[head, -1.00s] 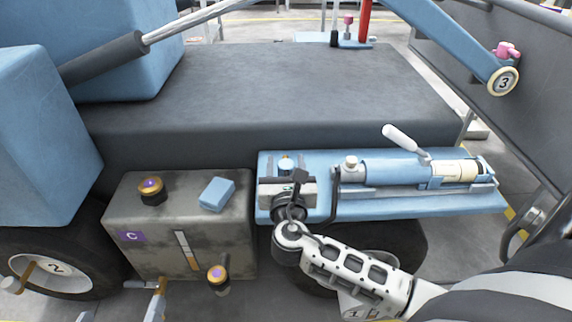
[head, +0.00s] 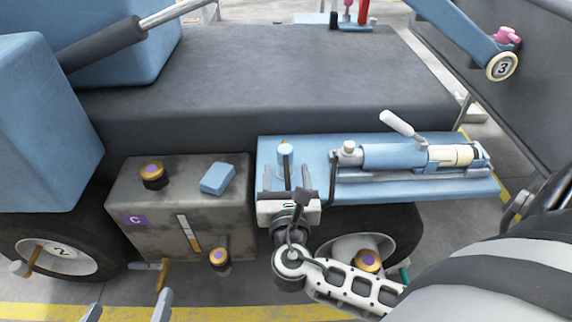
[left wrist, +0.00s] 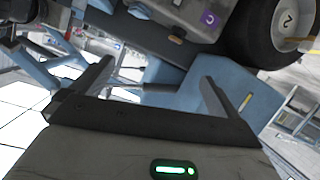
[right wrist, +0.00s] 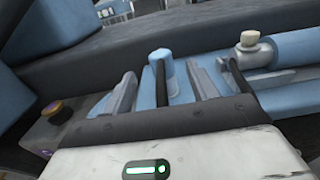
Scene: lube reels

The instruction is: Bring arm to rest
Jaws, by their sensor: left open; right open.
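My right gripper (head: 288,185) is open and empty at the front left of a blue shelf (head: 440,192). A short blue post (head: 285,152) stands behind it, with a dark rod showing between the fingers. In the right wrist view the post (right wrist: 165,65) and rod appear beyond the open fingers, and I cannot tell whether they touch. My left gripper (head: 127,308) is open at the lower left edge of the head view, below the tank. In the left wrist view its fingers (left wrist: 157,72) are spread with nothing held between them.
A blue and cream pump (head: 400,158) with a white handle lies along the shelf. A grey tank (head: 130,235) with gold-and-purple caps and a blue block (head: 217,178) stands left. Wheels (head: 60,255) sit below. A blue boom (head: 470,40) hangs at upper right.

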